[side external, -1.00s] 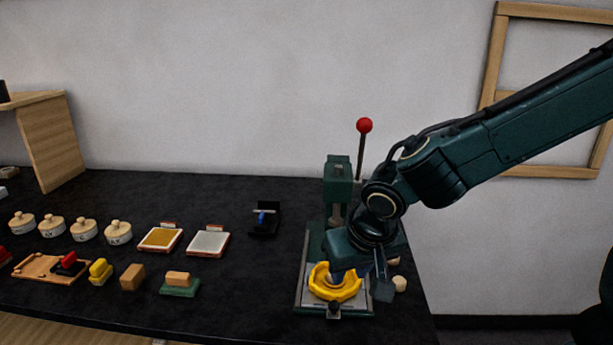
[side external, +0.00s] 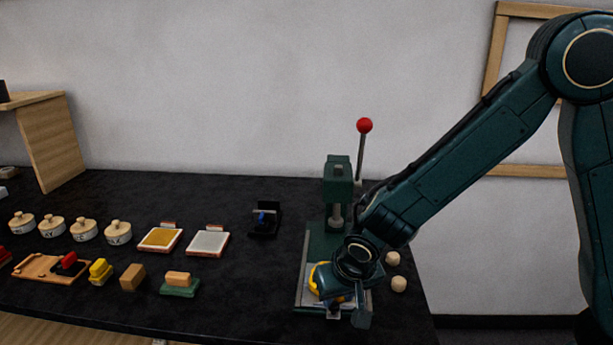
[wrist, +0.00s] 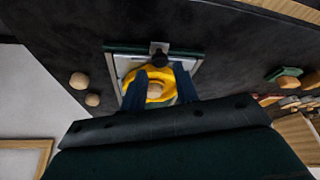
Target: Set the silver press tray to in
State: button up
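The silver press tray (side external: 308,298) sits at the front of the green press (side external: 338,180), out in front of its column. The yellow ring-shaped piece (side external: 318,279) lies on the tray, mostly hidden by my gripper in the side view. In the wrist view the yellow piece (wrist: 130,77) has a pale round centre, and the tray (wrist: 123,63) has a dark knob (wrist: 161,57) at its front edge. My gripper (wrist: 160,72) is open over the tray, with its fingers apart, pointing toward the knob. Whether they touch anything is unclear.
The red-balled lever (side external: 364,125) stands upright beside the press column. Two pale wooden pegs (side external: 398,284) are right of the press. Left are a dark holder (side external: 264,220), a silver pad (side external: 207,241), a gold pad (side external: 160,239), lidded jars and stamps.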

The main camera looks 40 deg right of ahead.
aim_at(334, 304)
jog(key=shift+x, duration=1.7)
jog(key=shift+r, duration=0.1)
grip_shut()
